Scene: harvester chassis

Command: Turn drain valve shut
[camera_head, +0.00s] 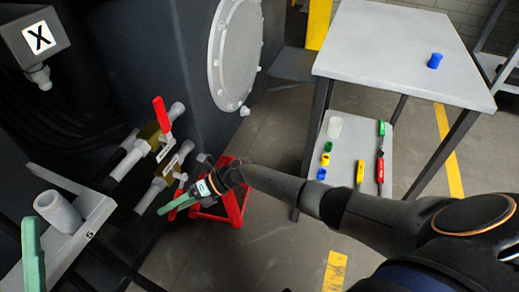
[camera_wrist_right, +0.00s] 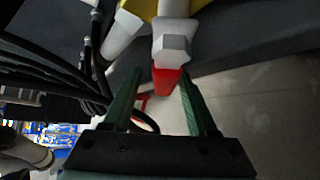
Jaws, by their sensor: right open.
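Two brass-bodied valves with grey pipe ends sit on the dark chassis wall in the head view. The upper valve (camera_head: 150,140) has a red handle (camera_head: 161,115) pointing up. The lower valve (camera_head: 160,185) has a red handle mostly hidden by my right gripper (camera_head: 168,208). That gripper is open beside the lower valve. In the right wrist view a red handle end (camera_wrist_right: 168,82) lies between the tips of its two green fingers (camera_wrist_right: 161,74), with gaps on both sides. One green finger, apparently of my left gripper (camera_head: 32,255), shows at the lower left edge. I cannot tell which valve is the drain.
A grey bracket (camera_head: 97,212) with a pipe stub stands left of the valves. A red stand (camera_head: 232,203) is on the floor behind my right gripper. A grey table (camera_head: 395,50) with a blue part stands at the right, and its lower shelf holds several tools.

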